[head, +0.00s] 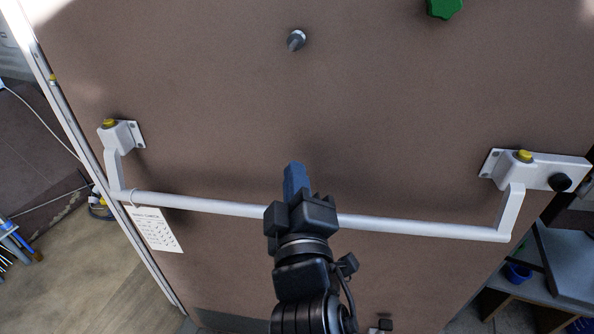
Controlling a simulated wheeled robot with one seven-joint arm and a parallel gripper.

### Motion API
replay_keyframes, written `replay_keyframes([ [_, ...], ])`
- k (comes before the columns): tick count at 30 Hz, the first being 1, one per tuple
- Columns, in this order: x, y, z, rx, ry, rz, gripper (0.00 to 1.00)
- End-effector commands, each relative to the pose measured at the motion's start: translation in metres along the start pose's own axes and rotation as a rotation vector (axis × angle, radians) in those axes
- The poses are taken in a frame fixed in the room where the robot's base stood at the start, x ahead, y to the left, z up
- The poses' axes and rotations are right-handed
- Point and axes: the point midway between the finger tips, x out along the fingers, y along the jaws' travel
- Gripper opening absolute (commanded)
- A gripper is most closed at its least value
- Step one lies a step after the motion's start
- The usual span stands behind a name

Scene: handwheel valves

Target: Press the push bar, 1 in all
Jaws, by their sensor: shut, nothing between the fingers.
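The push bar (410,228) is a long white tube that runs across the brown door. Bent arms at both ends join it to white brackets, the left bracket (122,134) and the right bracket (545,168), each with a yellow cap. My gripper (295,174) is shut and empty, with blue fingers pointing up the door. It overlaps the middle of the bar and hides a short part of it. I cannot tell whether it touches the bar.
A grey metal knob (296,40) and a green handwheel (444,8) are on the upper door. A white tag (155,229) hangs from the bar's left end. A grey table (570,262) stands at right; floor (75,275) shows at left.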

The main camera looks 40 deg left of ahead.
Motion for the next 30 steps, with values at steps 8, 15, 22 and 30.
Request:
replay_keyframes([
  [8,0.0022,-0.0018,0.0018,0.000,0.000,0.000,0.00],
  [15,0.0041,-0.0029,0.0030,0.000,0.000,0.000,0.00],
  [22,0.0059,-0.0040,0.0041,0.000,0.000,0.001,0.00],
  [30,0.0079,-0.0055,0.0055,0.000,0.001,0.001,0.00],
])
